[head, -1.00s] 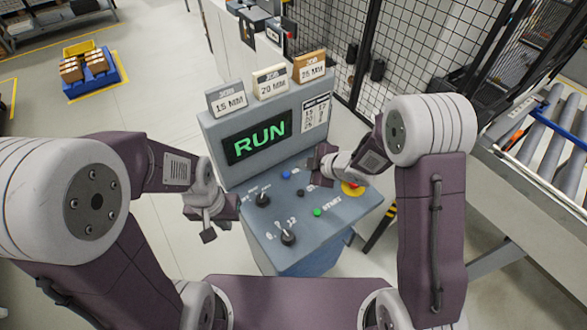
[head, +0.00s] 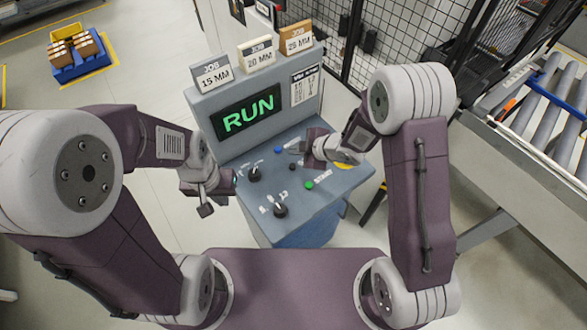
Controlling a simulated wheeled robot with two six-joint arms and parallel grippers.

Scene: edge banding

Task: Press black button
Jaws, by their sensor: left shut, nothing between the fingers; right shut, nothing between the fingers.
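The control panel (head: 232,198) has a small black button (head: 291,167) on its sloped top, between a blue button (head: 278,150) and a green START button (head: 309,185). My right gripper (head: 297,149) is shut and empty. Its tips point left and appear just above and behind the black button in the picture; I cannot tell the height gap. My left gripper (head: 207,205) is shut and empty, off the panel's left side, pointing down.
Two black selector knobs, a rear one (head: 254,174) and a front one (head: 280,210), stand on the panel's left part. A yellow-based control (head: 343,166) is partly hidden by my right gripper. The screen (head: 247,115) reads RUN. A roller conveyor (head: 540,120) stands at right.

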